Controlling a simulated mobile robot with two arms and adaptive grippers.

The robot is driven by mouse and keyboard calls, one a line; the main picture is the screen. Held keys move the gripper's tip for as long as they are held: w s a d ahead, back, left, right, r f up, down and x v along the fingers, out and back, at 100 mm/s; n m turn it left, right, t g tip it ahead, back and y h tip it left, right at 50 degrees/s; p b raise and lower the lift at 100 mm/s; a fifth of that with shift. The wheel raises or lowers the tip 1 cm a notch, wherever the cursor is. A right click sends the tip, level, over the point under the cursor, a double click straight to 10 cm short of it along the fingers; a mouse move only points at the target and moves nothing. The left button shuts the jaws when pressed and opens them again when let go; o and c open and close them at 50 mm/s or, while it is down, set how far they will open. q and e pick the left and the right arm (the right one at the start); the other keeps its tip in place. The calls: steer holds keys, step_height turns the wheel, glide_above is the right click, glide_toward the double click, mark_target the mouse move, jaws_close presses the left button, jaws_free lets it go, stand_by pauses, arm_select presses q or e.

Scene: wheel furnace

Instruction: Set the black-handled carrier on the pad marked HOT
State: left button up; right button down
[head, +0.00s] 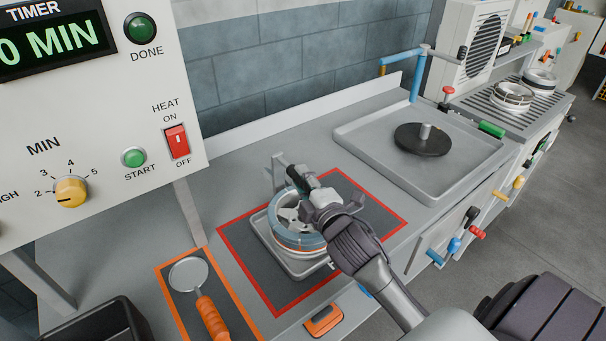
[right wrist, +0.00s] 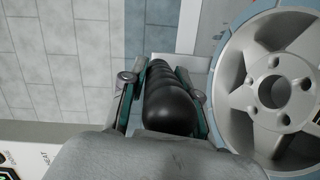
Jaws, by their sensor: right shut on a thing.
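The carrier (head: 302,266) is a light grey tray with a wheel (head: 297,222) in a pale blue ring on it. My right gripper (head: 303,186) is shut on its black handle (head: 294,178), which also shows between the fingers in the right wrist view (right wrist: 170,108). The carrier is over the dark pad with a red border (head: 350,188), near its left part. I cannot tell whether the tray touches the pad. Any marking on the pad is mostly hidden by my arm and the carrier. My left gripper is not in view.
An orange-bordered pad (head: 162,272) with an orange-handled round tool (head: 210,312) lies to the left. The control box (head: 90,130) stands at the upper left. A shallow grey tray (head: 352,128) with a black disc (head: 423,140) is to the right. The red-bordered pad's right part is clear.

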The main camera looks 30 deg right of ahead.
steer(key=shift+r, duration=0.25)
steer(key=c, duration=1.3)
jaws_free()
steer(key=shift+f, duration=0.35)
steer(key=o, duration=0.5)
steer(key=shift+s+r, duration=0.1)
steer(key=shift+c, duration=0.2)
steer(key=s+a+b, duration=0.1)
steer(key=s, duration=1.1)
steer(key=shift+a+r+b, duration=0.3)
steer(key=shift+r, duration=0.1)
steer(key=shift+w, duration=0.1)
